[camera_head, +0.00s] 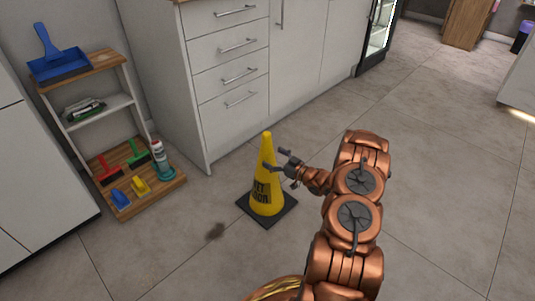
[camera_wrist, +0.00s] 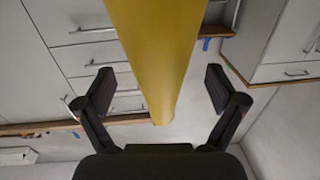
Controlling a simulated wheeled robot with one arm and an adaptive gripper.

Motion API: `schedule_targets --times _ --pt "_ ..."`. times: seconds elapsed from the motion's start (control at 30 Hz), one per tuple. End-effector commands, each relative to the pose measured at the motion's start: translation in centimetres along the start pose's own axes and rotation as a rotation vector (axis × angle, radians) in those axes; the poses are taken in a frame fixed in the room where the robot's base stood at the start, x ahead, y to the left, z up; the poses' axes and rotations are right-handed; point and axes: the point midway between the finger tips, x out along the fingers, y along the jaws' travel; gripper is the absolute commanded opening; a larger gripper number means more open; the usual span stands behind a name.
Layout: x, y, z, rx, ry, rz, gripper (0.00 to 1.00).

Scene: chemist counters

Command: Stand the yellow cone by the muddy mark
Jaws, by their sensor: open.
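The yellow cone (camera_head: 266,180) stands upright on its dark square base on the tiled floor, with dark lettering on its side. The muddy mark (camera_head: 216,231) is a small brown smudge on the floor, in front and to the left of the cone's base, apart from it. My gripper (camera_head: 283,161) is at the cone's upper part, coming from the right. In the wrist view my gripper (camera_wrist: 160,95) is open, with one finger on each side of the yellow cone (camera_wrist: 156,50) and a gap to each. The muddy mark is not in the wrist view.
A small wooden shelf (camera_head: 98,101) with a blue dustpan (camera_head: 58,62), brushes and a spray bottle (camera_head: 160,160) stands at the left. White drawers (camera_head: 228,60) line the back. Open floor (camera_head: 440,150) lies to the right.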

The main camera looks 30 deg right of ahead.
Motion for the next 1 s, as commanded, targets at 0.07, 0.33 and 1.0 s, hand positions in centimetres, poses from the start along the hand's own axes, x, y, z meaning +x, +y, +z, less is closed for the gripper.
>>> schedule_targets --times 0.07,0.33,1.0 --pt "-1.6 0.2 -0.2 0.002 -0.001 0.005 0.94" --pt "-6.0 0.1 -0.2 0.000 -0.002 0.003 0.94" --pt "-4.8 2.7 -1.5 -0.100 -0.246 0.064 0.94"
